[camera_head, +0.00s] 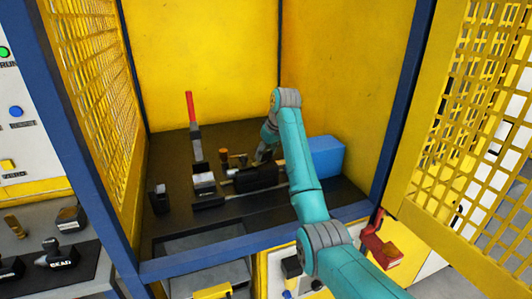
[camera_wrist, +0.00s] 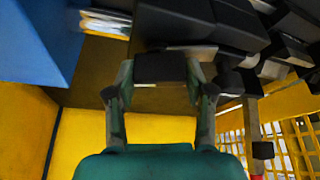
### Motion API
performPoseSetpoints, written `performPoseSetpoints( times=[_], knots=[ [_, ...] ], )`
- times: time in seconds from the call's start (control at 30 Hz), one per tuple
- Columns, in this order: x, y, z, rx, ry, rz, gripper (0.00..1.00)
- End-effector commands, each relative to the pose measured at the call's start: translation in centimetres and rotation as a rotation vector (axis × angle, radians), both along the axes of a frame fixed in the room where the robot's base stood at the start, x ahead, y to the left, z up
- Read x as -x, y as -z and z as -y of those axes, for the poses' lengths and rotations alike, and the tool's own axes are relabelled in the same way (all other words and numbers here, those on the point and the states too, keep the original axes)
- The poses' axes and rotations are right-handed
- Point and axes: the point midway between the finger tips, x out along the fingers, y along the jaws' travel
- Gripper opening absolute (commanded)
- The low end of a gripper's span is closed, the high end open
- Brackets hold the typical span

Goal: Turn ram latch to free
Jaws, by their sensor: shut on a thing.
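My gripper (camera_head: 265,152) is low over the dark bench of the yellow cell, at the back of the small machine and left of the blue box. In the wrist view my gripper (camera_wrist: 161,78) has its two fingers on either side of a small black block (camera_wrist: 160,67), shut on it. This block seems to be the ram latch; its lower part and mount cannot be made out. In the head view my arm and gripper largely hide it. The black machine body (camera_head: 255,178) lies just in front of the gripper.
The blue box (camera_head: 322,155) stands close to the right of my gripper. A lever with a red handle (camera_head: 190,108) stands upright at the left. Yellow walls, mesh doors (camera_head: 470,130) and a blue front rail (camera_head: 215,260) bound the cell. Free bench lies at the back left.

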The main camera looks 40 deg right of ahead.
Motion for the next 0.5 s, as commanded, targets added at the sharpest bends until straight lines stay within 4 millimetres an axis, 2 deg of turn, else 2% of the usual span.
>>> performPoseSetpoints(
  times=[0.5],
  knots=[
    [0.04,0.02,0.09,-0.001,-0.489,-0.002,0.18]
  ],
)
